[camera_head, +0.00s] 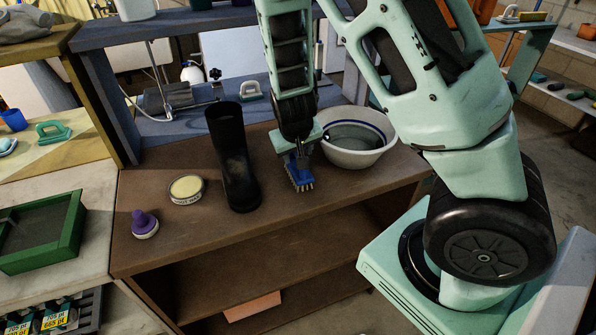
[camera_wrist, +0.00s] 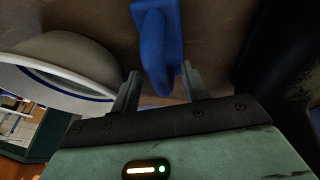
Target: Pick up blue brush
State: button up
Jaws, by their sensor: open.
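The blue brush (camera_head: 300,179) lies on the brown wooden shelf top, between the black boot and the white bowl, with pale bristles showing at its near end. My gripper (camera_head: 297,150) is right above it in the head view and hides part of it. In the wrist view the blue brush (camera_wrist: 160,45) reaches down from the top edge, and its lower end sits between the two fingers of my gripper (camera_wrist: 158,82). The fingers are open, with gaps to the brush on both sides. I cannot tell how far down they reach around it.
A white bowl (camera_head: 364,158) with a blue line stands close right of my gripper. A tall black boot (camera_head: 233,165) stands close left. A round tin (camera_head: 186,190) and a purple-handled stamp-like thing (camera_head: 144,222) sit further left.

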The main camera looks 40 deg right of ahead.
jog(key=shift+w+d+f, duration=0.15)
jog(key=shift+w+f, duration=0.05)
jog(key=shift+f, duration=0.3)
grip_shut()
jog(key=shift+r, duration=0.15)
notch_tip(320, 180, up, 10)
jog(key=shift+f+p, duration=0.1)
jog(key=shift+p, duration=1)
jog(key=c, duration=1)
grip_release()
jog(key=shift+d, duration=0.1)
